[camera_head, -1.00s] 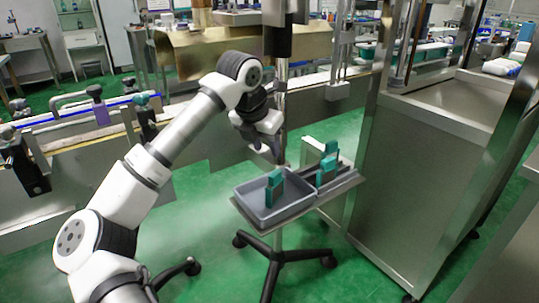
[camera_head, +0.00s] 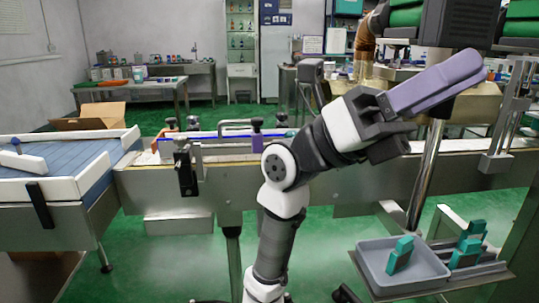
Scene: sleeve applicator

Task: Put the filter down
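My gripper (camera_head: 482,72) is raised at the upper right of the head view, pointing right and slightly up. Its long lavender-grey fingers lie one in front of the other, so the gap between them is hidden. No separate held object can be made out. A grey tray (camera_head: 372,274) stands at the lower right, below and apart from my gripper. A teal stepped block (camera_head: 400,255) stands in the tray. More teal blocks (camera_head: 467,250) stand just right of it. I cannot tell which thing, if any, is the filter.
A conveyor (camera_head: 50,165) with blue slats and white side rails is at the left. A steel machine with clamps and a rail (camera_head: 235,145) runs across the middle. A metal post (camera_head: 428,170) stands near my gripper. Green floor (camera_head: 165,262) is open at the lower left.

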